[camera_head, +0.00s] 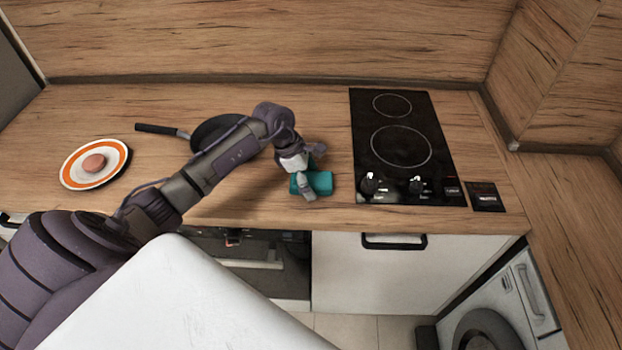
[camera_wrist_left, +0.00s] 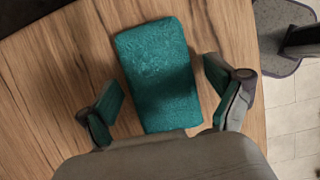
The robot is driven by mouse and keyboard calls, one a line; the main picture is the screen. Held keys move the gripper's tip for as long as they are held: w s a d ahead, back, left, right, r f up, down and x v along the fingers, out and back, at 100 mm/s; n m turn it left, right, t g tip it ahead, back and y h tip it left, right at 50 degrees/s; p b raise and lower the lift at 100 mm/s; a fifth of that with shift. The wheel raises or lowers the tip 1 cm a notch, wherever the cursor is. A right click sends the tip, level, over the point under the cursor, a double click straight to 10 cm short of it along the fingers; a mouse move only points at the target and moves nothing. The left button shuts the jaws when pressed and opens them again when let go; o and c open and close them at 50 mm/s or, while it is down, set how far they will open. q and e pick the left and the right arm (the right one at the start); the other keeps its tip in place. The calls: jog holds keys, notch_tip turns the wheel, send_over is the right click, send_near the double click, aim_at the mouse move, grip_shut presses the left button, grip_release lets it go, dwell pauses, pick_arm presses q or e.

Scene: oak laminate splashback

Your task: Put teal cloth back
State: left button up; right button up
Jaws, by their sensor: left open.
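The teal cloth (camera_head: 320,183) is a folded block lying on the wooden countertop, left of the hob. It also shows in the left wrist view (camera_wrist_left: 158,72), between and ahead of the fingers. My left gripper (camera_head: 308,172) is open over the cloth, partly covering it in the head view. In the left wrist view my left gripper (camera_wrist_left: 167,105) has its fingers spread on both sides of the cloth, with a gap on each side. My right gripper is not in view.
A black pan (camera_head: 214,131) stands behind my left arm. An orange-rimmed plate (camera_head: 68,173) with a pinkish round item (camera_head: 94,163) is at the left. The black hob (camera_head: 436,160) with knobs lies to the right. The counter's front edge is close to the cloth.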

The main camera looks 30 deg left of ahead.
pick_arm(q)
jog(key=shift+r, duration=0.3)
jog(key=shift+a+r, duration=0.2)
jog(key=shift+r, duration=0.1)
jog(key=b+v, duration=0.2)
jog(key=v, duration=0.9)
jog(key=shift+b, duration=0.4)
jog(key=shift+s+d, duration=0.1)
jog(key=shift+d, duration=0.05)
